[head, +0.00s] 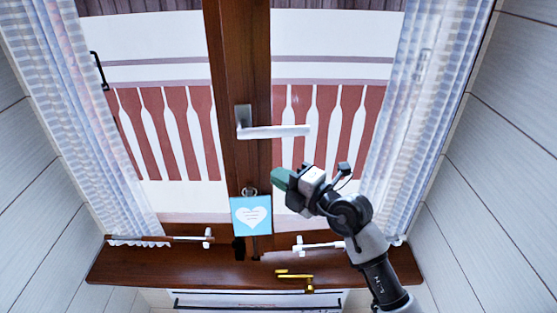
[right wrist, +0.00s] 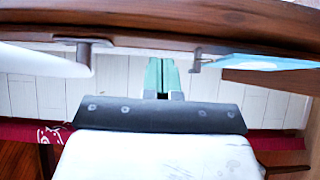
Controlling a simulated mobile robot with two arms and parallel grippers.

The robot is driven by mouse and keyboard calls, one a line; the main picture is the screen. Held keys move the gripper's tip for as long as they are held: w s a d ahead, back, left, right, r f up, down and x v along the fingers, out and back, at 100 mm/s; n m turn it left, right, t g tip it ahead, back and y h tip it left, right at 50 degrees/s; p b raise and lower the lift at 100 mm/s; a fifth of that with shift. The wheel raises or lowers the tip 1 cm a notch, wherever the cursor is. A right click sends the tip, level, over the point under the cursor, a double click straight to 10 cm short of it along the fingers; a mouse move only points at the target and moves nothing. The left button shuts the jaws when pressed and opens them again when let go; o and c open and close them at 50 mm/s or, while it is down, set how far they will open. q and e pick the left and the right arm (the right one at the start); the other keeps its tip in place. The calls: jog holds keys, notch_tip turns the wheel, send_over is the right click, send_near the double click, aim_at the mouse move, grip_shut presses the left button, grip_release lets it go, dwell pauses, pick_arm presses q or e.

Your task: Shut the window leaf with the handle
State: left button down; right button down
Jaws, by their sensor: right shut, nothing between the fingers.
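The window handle (head: 272,130) is a pale metal lever on the dark brown upright (head: 240,60) in the middle of the window. The lever lies level and points right. My right gripper (head: 281,179) is below the lever, to the right of the upright, apart from the handle. Its green fingertips (right wrist: 161,75) are shut together and empty in the right wrist view. Whether the right-hand leaf (head: 335,150) stands ajar is hard to tell. My left gripper is not in view.
A blue card with a white heart (head: 251,216) hangs on the upright below the handle. Sheer curtains hang at the left (head: 85,120) and right (head: 420,110). A brown sill (head: 150,263) runs below, with a brass-coloured fitting (head: 296,283) in front. Panelled walls close in both sides.

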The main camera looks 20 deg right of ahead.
aim_at(279, 154)
jog(key=w, duration=0.4)
jog(key=shift+d, duration=0.35)
jog(key=shift+w, duration=0.1)
jog(key=w, duration=0.3)
jog(key=shift+w+d, duration=0.25)
jog(key=shift+d, duration=0.15)
jog(key=shift+w+d, duration=0.1)
jog(key=shift+w, duration=0.25)
jog(key=shift+s+r, duration=0.1)
jog(key=shift+r, duration=0.05)
jog(key=shift+d, duration=0.1)
